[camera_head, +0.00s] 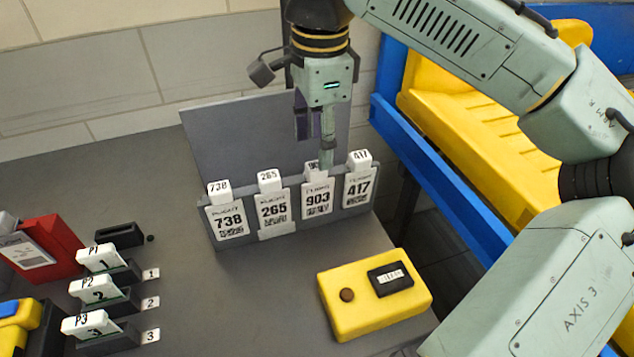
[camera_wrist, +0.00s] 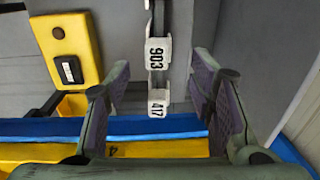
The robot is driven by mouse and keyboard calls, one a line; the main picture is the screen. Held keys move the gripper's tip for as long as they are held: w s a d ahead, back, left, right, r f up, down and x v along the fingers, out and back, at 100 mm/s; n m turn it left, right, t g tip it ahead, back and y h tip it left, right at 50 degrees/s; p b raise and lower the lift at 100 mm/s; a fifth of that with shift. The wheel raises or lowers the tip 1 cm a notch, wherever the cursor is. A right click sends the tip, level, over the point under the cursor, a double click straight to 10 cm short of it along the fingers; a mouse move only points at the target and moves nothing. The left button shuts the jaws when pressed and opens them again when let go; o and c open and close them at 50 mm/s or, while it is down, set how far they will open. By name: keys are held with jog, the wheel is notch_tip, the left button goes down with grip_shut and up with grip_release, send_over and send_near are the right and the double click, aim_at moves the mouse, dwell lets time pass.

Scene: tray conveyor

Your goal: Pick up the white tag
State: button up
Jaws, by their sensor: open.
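White tags stand in a dark grey rack (camera_head: 252,239) on the table in the head view. From left to right they are 738 (camera_head: 229,221), 265 (camera_head: 273,208), 903 (camera_head: 317,197) and 417 (camera_head: 359,187). My gripper (camera_head: 315,142) points down above the 903 tag, and a finger hides part of that tag's top. In the wrist view the tops of 903 (camera_wrist: 158,53) and 417 (camera_wrist: 158,101) show between the parted fingers (camera_wrist: 161,68). The gripper is open, with nothing held. I cannot tell whether a finger touches a tag.
White tags P1 (camera_head: 100,258), P2 (camera_head: 95,290) and P3 (camera_head: 90,325) stand in black holders at left. A grey panel (camera_head: 235,145) rises behind the rack. Blue rails (camera_head: 440,185) border the right.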

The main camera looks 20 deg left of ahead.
aim_at(316, 164)
notch_tip(316, 164, down, 8)
jog(key=shift+a+r+p, duration=0.15)
jog(key=shift+r+p, duration=0.05)
jog(key=shift+p, duration=0.6)
grip_shut()
